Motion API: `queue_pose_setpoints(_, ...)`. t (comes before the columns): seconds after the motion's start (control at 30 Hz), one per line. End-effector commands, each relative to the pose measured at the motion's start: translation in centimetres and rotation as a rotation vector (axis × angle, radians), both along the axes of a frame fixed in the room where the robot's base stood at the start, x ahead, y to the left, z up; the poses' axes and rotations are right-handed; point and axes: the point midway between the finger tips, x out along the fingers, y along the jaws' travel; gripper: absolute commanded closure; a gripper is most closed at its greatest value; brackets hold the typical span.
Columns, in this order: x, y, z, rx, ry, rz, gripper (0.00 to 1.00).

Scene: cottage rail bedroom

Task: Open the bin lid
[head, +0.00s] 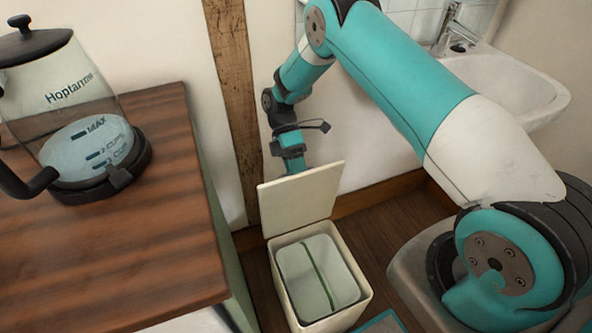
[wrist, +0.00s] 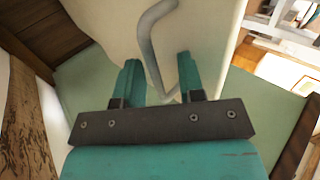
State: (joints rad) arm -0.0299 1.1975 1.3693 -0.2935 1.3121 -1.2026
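The cream bin (head: 352,308) stands on the floor beside the wooden-topped cabinet. Its lid (head: 300,198) is raised, standing nearly upright at the bin's back edge, and the mouth is uncovered. A pale inner bucket (head: 318,262) with a green stripe shows inside. My gripper (head: 293,166) is behind the lid, its fingertips hidden by it in the head view. In the wrist view, the two teal fingers of my gripper (wrist: 159,70) are apart. A bent grey rod (wrist: 147,38) lies in front of a cream surface and passes near the right finger; whether it touches is unclear.
A cabinet with a wooden top (head: 150,250) stands at left, bearing a glass kettle (head: 70,110). A wooden post (head: 233,100) is on the wall behind. A white basin (head: 510,85) is at upper right. Some dark floor (head: 390,220) is clear right of the bin.

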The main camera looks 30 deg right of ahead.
Motion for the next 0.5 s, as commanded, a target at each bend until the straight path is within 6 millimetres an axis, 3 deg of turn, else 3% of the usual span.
queue_pose_setpoints(0.03, 0.0, 0.0, 1.5, 0.0, -0.001, 0.0, 0.64)
queue_pose_setpoints(0.5, 0.0, 0.0, 13.6, 0.0, -0.002, -0.001, 0.64)
